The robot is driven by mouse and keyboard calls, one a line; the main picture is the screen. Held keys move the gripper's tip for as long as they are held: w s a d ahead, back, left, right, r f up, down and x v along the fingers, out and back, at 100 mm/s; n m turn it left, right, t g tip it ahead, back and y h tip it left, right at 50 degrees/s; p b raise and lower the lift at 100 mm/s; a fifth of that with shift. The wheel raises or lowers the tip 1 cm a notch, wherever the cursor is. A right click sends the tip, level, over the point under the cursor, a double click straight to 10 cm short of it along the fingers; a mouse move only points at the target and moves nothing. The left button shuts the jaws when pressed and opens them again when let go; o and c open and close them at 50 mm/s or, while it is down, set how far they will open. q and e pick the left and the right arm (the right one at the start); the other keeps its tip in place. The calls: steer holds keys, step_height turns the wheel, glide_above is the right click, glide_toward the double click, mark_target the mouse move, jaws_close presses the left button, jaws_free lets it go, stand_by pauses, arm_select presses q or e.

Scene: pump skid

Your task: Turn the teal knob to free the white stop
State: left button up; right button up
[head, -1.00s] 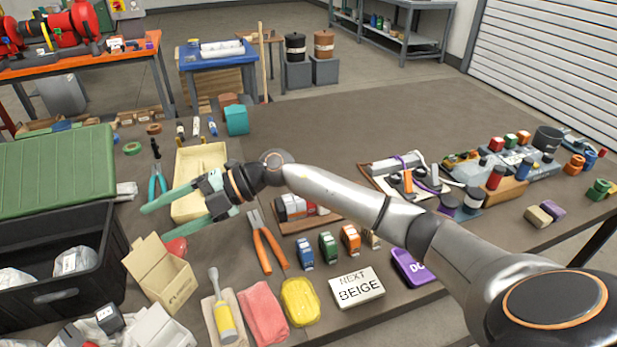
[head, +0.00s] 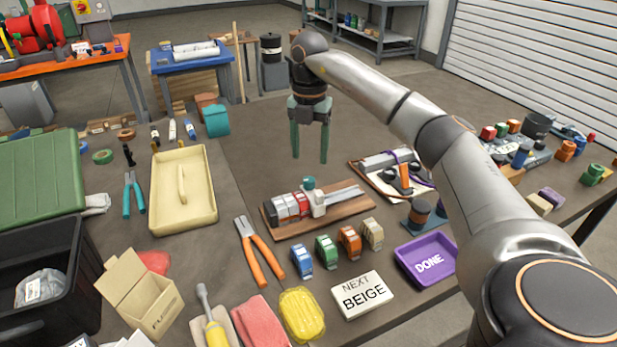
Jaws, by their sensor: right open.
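A small teal knob (head: 309,183) sits on top of the white stop (head: 317,203), on a metal rail fixed to a wooden board (head: 352,210). Red, grey and white blocks (head: 288,208) stand on the rail to the left of the stop. My right gripper (head: 310,158) hangs above the knob, fingers pointing down, open and empty. Its fingertips show a little above the knob in the picture and appear apart from it. My left gripper is not in view.
Blue, green, orange and beige blocks (head: 372,233) stand in front of the board. A "NEXT BEIGE" sign (head: 362,295) and a purple "DONE" tray (head: 408,272) lie nearer. Orange pliers (head: 262,256) and a cream tray (head: 207,208) are to the left.

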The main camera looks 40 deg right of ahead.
mark_target(309, 179)
step_height(309, 179, down, 8)
steer(key=shift+r, duration=0.25)
steer(key=shift+c, duration=0.4)
jaws_close()
